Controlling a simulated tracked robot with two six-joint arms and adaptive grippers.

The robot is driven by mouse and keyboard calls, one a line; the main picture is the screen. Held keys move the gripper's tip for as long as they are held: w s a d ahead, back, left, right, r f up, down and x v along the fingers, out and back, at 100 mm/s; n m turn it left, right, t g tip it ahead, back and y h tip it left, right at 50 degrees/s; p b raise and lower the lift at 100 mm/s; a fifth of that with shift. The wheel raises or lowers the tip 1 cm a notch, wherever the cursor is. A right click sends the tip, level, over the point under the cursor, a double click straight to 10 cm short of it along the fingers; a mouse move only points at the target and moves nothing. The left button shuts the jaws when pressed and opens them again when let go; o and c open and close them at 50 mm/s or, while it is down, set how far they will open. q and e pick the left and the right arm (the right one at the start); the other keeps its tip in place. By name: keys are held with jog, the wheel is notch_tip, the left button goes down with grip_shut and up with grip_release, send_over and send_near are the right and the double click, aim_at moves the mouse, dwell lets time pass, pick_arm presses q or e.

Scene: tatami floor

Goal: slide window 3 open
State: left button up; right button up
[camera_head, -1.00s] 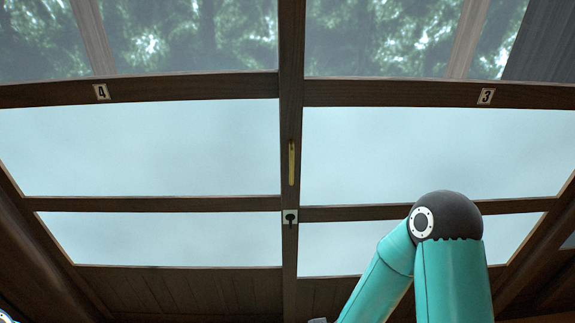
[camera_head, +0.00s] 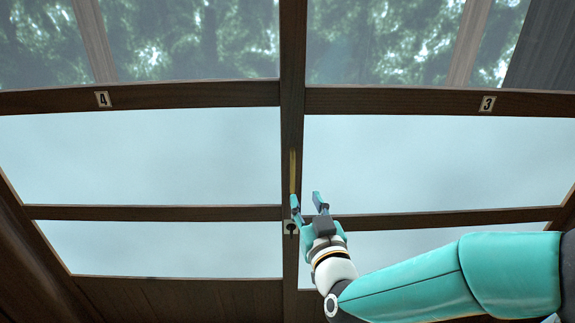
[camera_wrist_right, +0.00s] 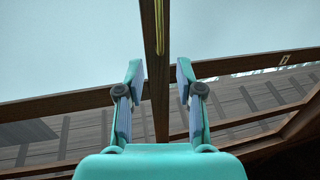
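Window 3 (camera_head: 400,160) is the right-hand panel in the head view, under the label 3 (camera_head: 487,104). It stands beside window 4 (camera_head: 150,160), and a dark vertical stile (camera_head: 291,60) lies between them. A slim brass handle (camera_head: 292,168) runs along that stile; in the right wrist view the handle (camera_wrist_right: 159,25) is at the top. My right gripper (camera_head: 307,200) is open and empty, just below the handle in the picture. In the wrist view its two fingers (camera_wrist_right: 158,80) stand apart on either side of the stile. I cannot tell any contact. My left gripper is not in view.
A dark lock plate (camera_head: 291,227) sits on the stile, close to my right gripper. Dark horizontal rails (camera_head: 150,212) cross the windows. Wood panelling (camera_head: 190,300) lies below. The area left of the stile is free of my arms.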

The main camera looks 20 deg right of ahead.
aim_at(293, 172)
jog(key=w+p, duration=0.1)
jog(key=w, duration=0.3)
jog(key=w+p, duration=0.1)
jog(key=w, duration=0.3)
jog(key=w+d+p, duration=0.1)
jog(key=w, duration=0.3)
jog(key=shift+w+f, duration=0.1)
jog(key=shift+w, duration=0.3)
grip_shut()
